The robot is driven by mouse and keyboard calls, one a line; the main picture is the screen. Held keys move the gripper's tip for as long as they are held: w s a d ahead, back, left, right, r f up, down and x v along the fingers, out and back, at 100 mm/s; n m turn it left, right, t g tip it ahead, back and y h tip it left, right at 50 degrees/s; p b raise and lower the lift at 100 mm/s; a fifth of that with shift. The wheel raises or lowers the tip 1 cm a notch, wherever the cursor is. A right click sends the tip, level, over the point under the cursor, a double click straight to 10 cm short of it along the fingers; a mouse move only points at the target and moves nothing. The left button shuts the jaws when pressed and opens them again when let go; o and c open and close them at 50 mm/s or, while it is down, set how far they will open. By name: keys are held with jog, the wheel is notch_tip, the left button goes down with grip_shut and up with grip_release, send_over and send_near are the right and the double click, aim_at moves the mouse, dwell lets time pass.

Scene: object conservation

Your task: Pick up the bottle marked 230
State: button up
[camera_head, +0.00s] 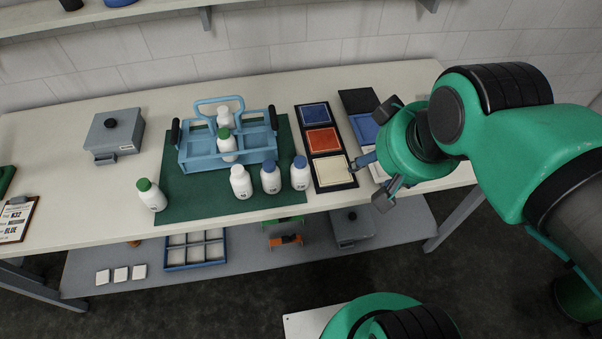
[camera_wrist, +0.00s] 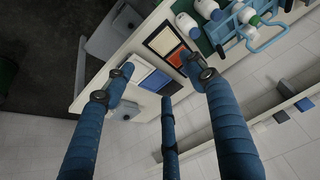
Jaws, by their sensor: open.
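Several white bottles stand on and around a green mat (camera_head: 180,214) in the head view. One with a green cap (camera_head: 152,195) stands at the mat's left edge. A white-capped one (camera_head: 240,182) and two blue-capped ones (camera_head: 270,177) (camera_head: 300,174) stand in front of a blue carrier (camera_head: 262,146). A green-capped bottle (camera_head: 227,147) and a white-capped one (camera_head: 223,116) are in the carrier. The small labels are too blurred to find 230. My gripper (camera_head: 373,181) is open and empty, right of the bottles. It also shows in the wrist view (camera_wrist: 158,66).
A black tray with blue, orange and cream squares (camera_head: 321,139) lies between bottles and gripper. A grey box (camera_head: 113,137) and a clipboard (camera_head: 15,217) are at the left. A lower shelf (camera_head: 110,255) holds a divided blue tray (camera_head: 195,267). The table's back is mostly clear.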

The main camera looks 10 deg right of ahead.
jog(key=o, duration=0.4)
jog(key=w+a+f+n+g+p, duration=0.2)
jog(key=w+n+p, duration=0.1)
jog(key=w+n, duration=0.45)
jog(key=w+a+f+n+g+p, duration=0.1)
jog(key=w+a+f+n+p, duration=0.15)
jog(key=w+n, duration=0.45)
jog(key=w+a+f+n+g+p, duration=0.1)
jog(key=w+f+n, duration=0.2)
jog(key=f+n, duration=0.1)
jog(key=w+a+f+n+p, duration=0.2)
jog(key=w+f+n, duration=0.1)
jog(key=f, duration=0.1)
jog(key=w+a+f+n+g+p, duration=0.1)
jog(key=w+a+f+n+p, duration=0.1)
jog(key=w+f+n, duration=0.2)
jog(key=shift+f+n+g, duration=0.3)
jog(key=shift+f+n, duration=0.05)
jog(key=shift+f, duration=0.1)
